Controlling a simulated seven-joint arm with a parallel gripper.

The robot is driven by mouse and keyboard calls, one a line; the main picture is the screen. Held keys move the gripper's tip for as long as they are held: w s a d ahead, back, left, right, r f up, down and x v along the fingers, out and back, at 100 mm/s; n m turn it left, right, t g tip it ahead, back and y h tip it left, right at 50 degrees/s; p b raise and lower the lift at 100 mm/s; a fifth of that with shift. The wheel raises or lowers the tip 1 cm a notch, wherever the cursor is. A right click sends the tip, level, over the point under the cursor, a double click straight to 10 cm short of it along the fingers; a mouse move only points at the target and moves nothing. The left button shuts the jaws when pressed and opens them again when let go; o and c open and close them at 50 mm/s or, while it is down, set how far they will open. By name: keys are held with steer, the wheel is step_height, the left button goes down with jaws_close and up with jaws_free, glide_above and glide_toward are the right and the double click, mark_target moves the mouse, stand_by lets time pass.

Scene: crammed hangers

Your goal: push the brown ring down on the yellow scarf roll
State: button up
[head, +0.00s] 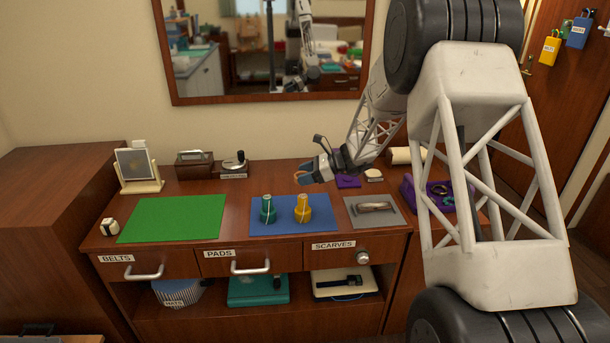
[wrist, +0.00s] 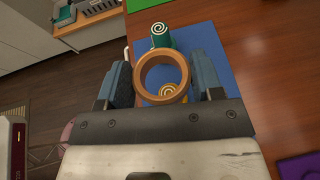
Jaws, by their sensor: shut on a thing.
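My gripper (head: 305,173) is above the dresser top, up and to the right of the scarf rolls in the head view. It is shut on the brown ring (wrist: 138,76), which sits between the blue fingers in the wrist view. The ring also shows at the fingertips in the head view (head: 299,178). The yellow scarf roll (head: 302,209) stands upright on the blue mat (head: 262,228). In the wrist view its spiral top (wrist: 168,89) shows through the ring's opening, toward the lower right. The ring is apart from the roll.
A teal scarf roll (head: 268,210) stands just left of the yellow one. A green mat (head: 172,218) lies at left, and a grey tray (head: 389,218) with a metal object lies at right. A purple tray (head: 407,193) holds rings. A mirror hangs behind.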

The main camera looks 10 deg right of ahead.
steer(key=shift+f, duration=0.15)
glide_above(306, 202)
steer(key=w, duration=0.1)
steer(key=shift+w+a+f, duration=0.1)
steer(key=shift+f, duration=1.1)
steer(key=shift+w+f, duration=0.1)
steer(key=shift+f, duration=1.05)
steer(key=shift+f, duration=3.3)
steer(key=o, duration=1)
steer(key=shift+r, duration=0.1)
steer(key=shift+v, duration=3.85)
steer(key=shift+s, duration=0.1)
